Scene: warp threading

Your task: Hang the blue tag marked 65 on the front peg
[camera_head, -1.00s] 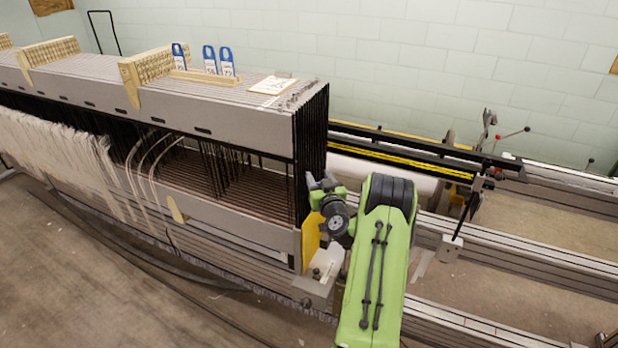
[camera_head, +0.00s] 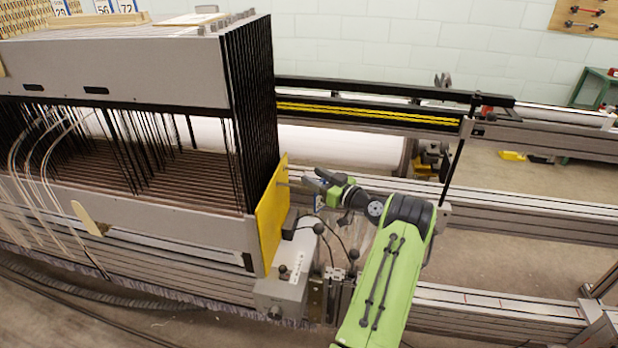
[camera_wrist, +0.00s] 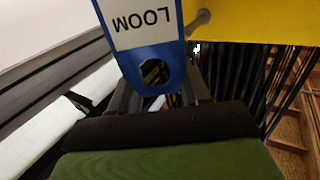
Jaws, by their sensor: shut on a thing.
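My gripper (camera_head: 314,181) is shut on a blue tag (camera_wrist: 134,62) with a white label reading "LOOM", upside down in the wrist view. Its number is not visible. The hole at the tag's gripper end shows dark. A small part of the tag also shows below the gripper in the head view (camera_head: 319,201). A yellow plate (camera_head: 272,218) stands on the end of the loom frame, left of my gripper. A thin grey peg (camera_head: 287,184) sticks out from it toward my gripper. In the wrist view a peg (camera_wrist: 201,20) lies just right of the tag, apparently apart from it.
Several blue tags (camera_head: 103,7) stand on top of the loom at the upper left. A grey box (camera_head: 284,287) with black knobs and cables sits below my gripper. Long metal rails (camera_head: 520,233) run to the right. Black heddle frames (camera_head: 250,110) rise behind the plate.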

